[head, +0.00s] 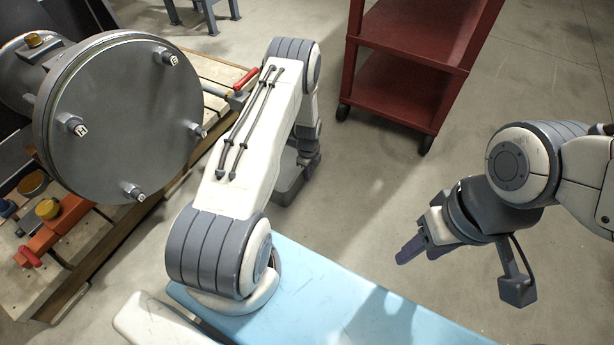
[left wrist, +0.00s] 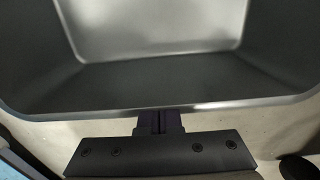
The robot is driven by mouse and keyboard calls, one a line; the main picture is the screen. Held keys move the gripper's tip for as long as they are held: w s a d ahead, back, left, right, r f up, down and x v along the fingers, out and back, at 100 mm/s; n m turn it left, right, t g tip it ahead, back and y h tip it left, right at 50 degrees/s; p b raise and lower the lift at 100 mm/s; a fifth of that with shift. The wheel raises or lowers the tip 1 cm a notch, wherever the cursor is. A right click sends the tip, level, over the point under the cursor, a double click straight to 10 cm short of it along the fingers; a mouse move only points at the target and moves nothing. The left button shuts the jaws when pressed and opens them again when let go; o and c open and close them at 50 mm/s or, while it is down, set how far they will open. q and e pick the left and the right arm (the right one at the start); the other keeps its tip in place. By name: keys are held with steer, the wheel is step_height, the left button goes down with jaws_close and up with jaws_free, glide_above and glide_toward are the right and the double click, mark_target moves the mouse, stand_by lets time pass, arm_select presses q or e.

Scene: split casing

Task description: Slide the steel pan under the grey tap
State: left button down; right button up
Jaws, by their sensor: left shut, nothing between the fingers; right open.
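The steel pan (head: 287,190) is on the floor beside the bench, partly hidden behind my left arm in the head view. In the left wrist view the pan (left wrist: 160,75) fills the upper part, and its inside looks empty. My left gripper (left wrist: 158,122) is shut with nothing in it, its fingers at the pan's near rim; I cannot tell whether they touch. The grey tap (head: 238,101) with a red handle sticks out from the bench edge, left of the pan and partly behind my left arm. My right gripper (head: 418,250) is open and empty, over bare floor.
A large grey round casing (head: 125,120) with bolts lies on the wooden bench (head: 105,250) at left. An orange fitting (head: 60,228) with a red handle is also there. A red wheeled cart (head: 410,75) stands at the back. Floor right of the pan is clear.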

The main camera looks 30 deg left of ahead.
arm_select(q)
glide_above(285, 173)
stand_by(0.3)
